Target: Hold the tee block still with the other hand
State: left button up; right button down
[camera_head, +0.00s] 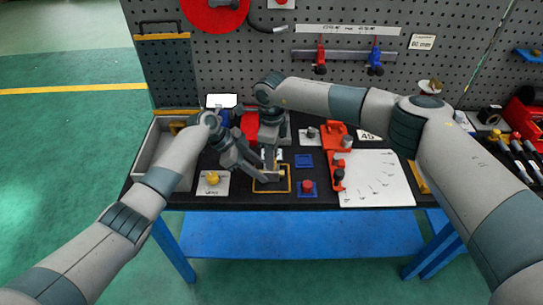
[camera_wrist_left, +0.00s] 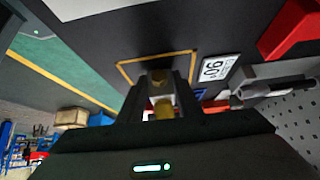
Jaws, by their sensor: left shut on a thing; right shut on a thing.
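My left gripper (camera_head: 275,174) reaches in from the left, low over the yellow-outlined square (camera_head: 271,192) on the black bench. In the left wrist view its two fingers (camera_wrist_left: 160,98) are shut on a small brass-coloured piece (camera_wrist_left: 162,108), which I take to be part of the tee block. Most of the block is hidden by the fingers. My right gripper (camera_head: 270,155) comes down from above and behind, close to the left one. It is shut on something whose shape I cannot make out. Whether both hold the same part is not clear.
A plate with a yellow knob (camera_head: 212,180) lies left of the square. Right of it are a blue pad (camera_head: 304,160), a red-knobbed blue block (camera_head: 307,187), a red clamp-like tool (camera_head: 337,150) and a white marked sheet (camera_head: 375,178). A grey tray (camera_head: 150,150) stands left. A pegboard rises behind.

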jog(key=m, duration=0.5)
dwell(0.3)
jog(key=m, duration=0.5)
dwell(0.4)
jog(key=c, duration=1.4)
grip_release()
jog(key=shift+c, duration=0.7)
